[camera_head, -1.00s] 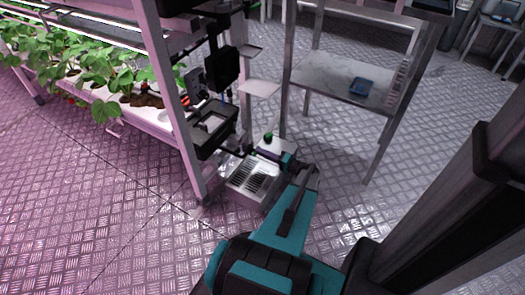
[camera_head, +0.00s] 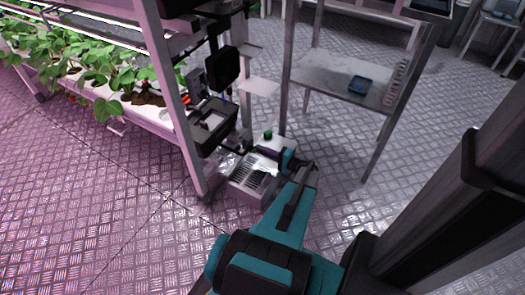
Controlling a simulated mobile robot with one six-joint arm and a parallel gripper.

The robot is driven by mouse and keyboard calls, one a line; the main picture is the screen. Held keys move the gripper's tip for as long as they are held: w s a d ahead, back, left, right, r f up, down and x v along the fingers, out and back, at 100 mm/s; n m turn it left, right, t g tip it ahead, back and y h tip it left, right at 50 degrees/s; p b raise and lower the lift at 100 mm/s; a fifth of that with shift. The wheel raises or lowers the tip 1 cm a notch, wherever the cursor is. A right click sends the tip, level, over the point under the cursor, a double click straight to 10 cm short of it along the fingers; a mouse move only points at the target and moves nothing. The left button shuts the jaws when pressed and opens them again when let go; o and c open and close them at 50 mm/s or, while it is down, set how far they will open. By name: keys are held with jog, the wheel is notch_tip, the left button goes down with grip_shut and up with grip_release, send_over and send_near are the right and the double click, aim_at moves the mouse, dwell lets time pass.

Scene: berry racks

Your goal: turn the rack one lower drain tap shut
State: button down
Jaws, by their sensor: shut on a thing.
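The rack (camera_head: 166,95) stands at the left, with its lower end fittings near the floor. My gripper (camera_head: 247,153) reaches in from the right at the rack's lower end, just above a pale slotted box (camera_head: 248,186). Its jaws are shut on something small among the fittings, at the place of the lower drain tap. The tap itself is too small and too covered by my gripper to make out, so its handle angle cannot be told.
A black tray (camera_head: 203,143) hangs on the rack end just above and left of my gripper. A white container with a green cap (camera_head: 268,134) stands close behind my wrist. A metal table (camera_head: 325,76) with a blue dish (camera_head: 359,84) stands to the right. Floor in front is clear.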

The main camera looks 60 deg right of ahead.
jog(key=c, duration=1.8)
grip_release()
jog(key=shift+s, duration=0.1)
jog(key=s+p, duration=0.3)
jog(key=s, duration=1)
jog(key=shift+s, duration=0.35)
